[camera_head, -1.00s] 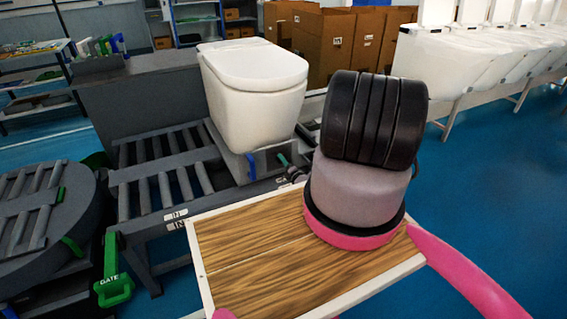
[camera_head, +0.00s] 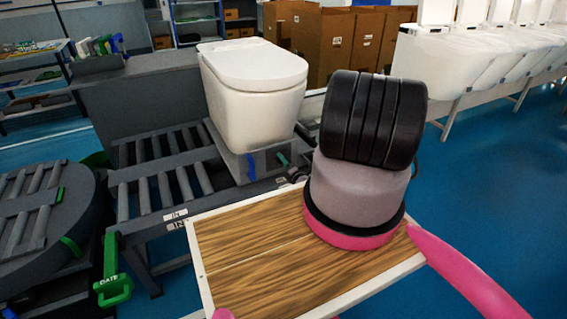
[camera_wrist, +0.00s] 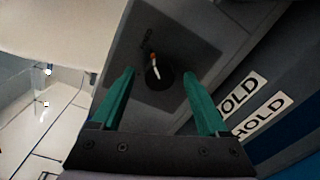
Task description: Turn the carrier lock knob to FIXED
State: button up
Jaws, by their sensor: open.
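The carrier lock knob (camera_wrist: 158,75) is a dark round knob with a white and orange mark, on a dark grey recessed panel in the wrist view. My gripper (camera_wrist: 158,82) is open, with one teal finger to each side of the knob. A gap shows between the knob and each finger; I cannot tell how deep the tips reach. In the head view the grey carrier (camera_head: 232,163) bears a white toilet (camera_head: 253,85). A teal fingertip (camera_head: 282,158) shows at the carrier's right face. My arm hides most of the gripper, and the knob is not visible there.
Two white HOLD labels (camera_wrist: 262,117) lie right of the panel in the wrist view. A blue lever (camera_head: 250,166) is on the carrier. A roller conveyor (camera_head: 160,185) runs left, with a green GATE handle (camera_head: 113,285). The blue floor (camera_head: 480,190) at right is clear.

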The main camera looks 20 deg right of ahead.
jog(key=s, duration=1)
jog(key=shift+d+r, duration=0.15)
jog(key=shift+r, duration=0.05)
